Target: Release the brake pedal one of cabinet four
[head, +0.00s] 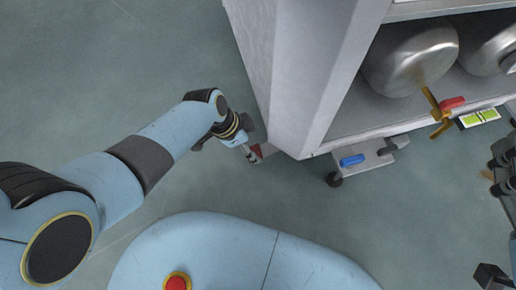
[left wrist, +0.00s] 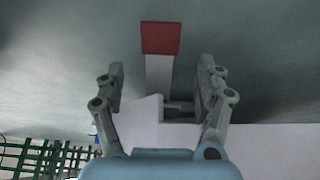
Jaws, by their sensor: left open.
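A brake pedal with a red end (left wrist: 161,38) on a grey lever (left wrist: 158,76) shows in the left wrist view. It lies between the two spread fingers of my left gripper (left wrist: 163,80), with a gap on both sides. Dark jointed parts at the right edge look like my right gripper (head: 503,170), cut off by the frame.
A blue pedal (head: 352,160) sits by a caster (head: 334,180) at the cabinet's lower edge. Metal cylinders (head: 410,55) lie on the shelf, with a brass valve with a red handle (head: 452,103). Green floor (head: 110,80) lies clear to the left.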

